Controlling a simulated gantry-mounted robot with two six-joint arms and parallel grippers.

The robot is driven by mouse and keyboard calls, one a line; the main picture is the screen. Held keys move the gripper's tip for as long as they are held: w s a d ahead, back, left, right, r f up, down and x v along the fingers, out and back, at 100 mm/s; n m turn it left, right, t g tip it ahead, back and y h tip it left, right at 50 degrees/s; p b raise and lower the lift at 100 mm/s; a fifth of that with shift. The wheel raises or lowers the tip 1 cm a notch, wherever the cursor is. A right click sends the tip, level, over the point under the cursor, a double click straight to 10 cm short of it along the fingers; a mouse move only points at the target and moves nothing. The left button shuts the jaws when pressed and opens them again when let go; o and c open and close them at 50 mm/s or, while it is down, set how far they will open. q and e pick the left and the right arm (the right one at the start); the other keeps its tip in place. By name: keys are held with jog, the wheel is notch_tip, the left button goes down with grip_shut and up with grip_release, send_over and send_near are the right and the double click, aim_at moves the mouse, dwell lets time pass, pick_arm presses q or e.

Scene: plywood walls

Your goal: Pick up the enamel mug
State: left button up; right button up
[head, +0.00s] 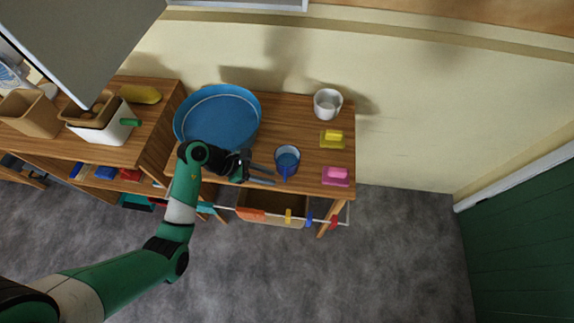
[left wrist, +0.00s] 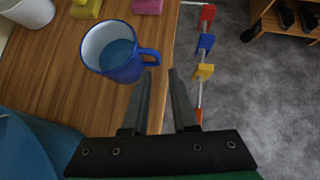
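The enamel mug (head: 287,163) is blue with a white inside and a paler blue bottom. It stands upright on the wooden table, near its front edge. In the left wrist view the mug (left wrist: 122,70) is at the upper left, with its handle toward the fingers. My left gripper (head: 271,177) is open and empty, just left of the mug in the head view. In the left wrist view its fingertips (left wrist: 160,73) are close to the handle; I cannot tell if they touch it. My right gripper is not in view.
A large blue basin (head: 222,92) stands on the table behind my left gripper. A white cup (head: 327,111), a yellow item (head: 332,140) and a pink item (head: 336,177) stand right of the mug. A rail with coloured clips (head: 288,216) runs below the front edge.

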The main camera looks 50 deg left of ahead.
aim_at(285, 181)
pick_arm(q)
jog(key=shift+x, duration=1.05)
jog(key=shift+w+d+f+b, duration=0.1)
jog(key=shift+w+f+b, duration=0.15)
jog(key=shift+b, duration=0.15)
jog(key=b+x, duration=0.2)
jog(key=x, duration=0.2)
jog(key=shift+w+d+f, duration=0.1)
jog(key=shift+w+f, duration=0.05)
jog(key=shift+w, duration=0.05)
grip_shut()
